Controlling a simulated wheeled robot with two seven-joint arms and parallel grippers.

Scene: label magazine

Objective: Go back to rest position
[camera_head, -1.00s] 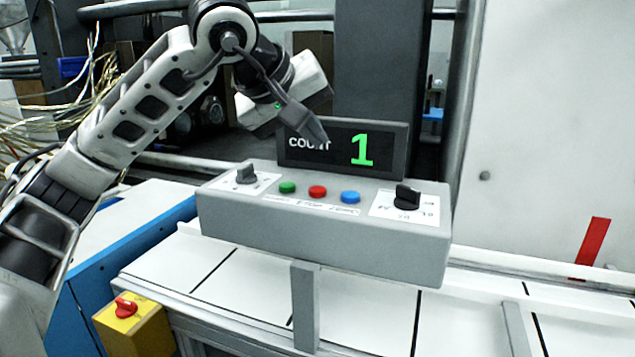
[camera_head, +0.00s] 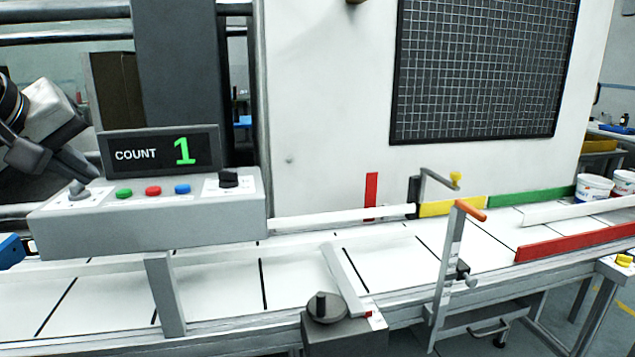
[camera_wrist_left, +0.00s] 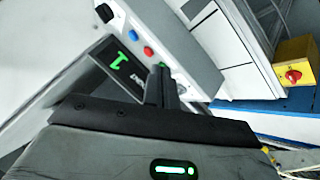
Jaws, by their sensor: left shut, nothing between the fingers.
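My left gripper (camera_head: 88,170) is at the left edge of the head view, shut and empty, just left of the counter display (camera_head: 160,151). In the left wrist view its dark fingers (camera_wrist_left: 161,86) are together, in front of the grey control box. The control box (camera_head: 150,226) carries a grey knob (camera_head: 79,191), a green button (camera_head: 124,193), a red button (camera_head: 153,190), a blue button (camera_head: 182,188) and a black knob (camera_head: 228,180). Whether the fingers touch the box cannot be told. My right gripper is not in view.
A conveyor (camera_head: 215,280) with black cross lines runs below the box to the right. A red guide rail (camera_head: 575,242) and white tubs (camera_head: 594,186) are right. A yellow switch box (camera_wrist_left: 297,62) shows in the wrist view.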

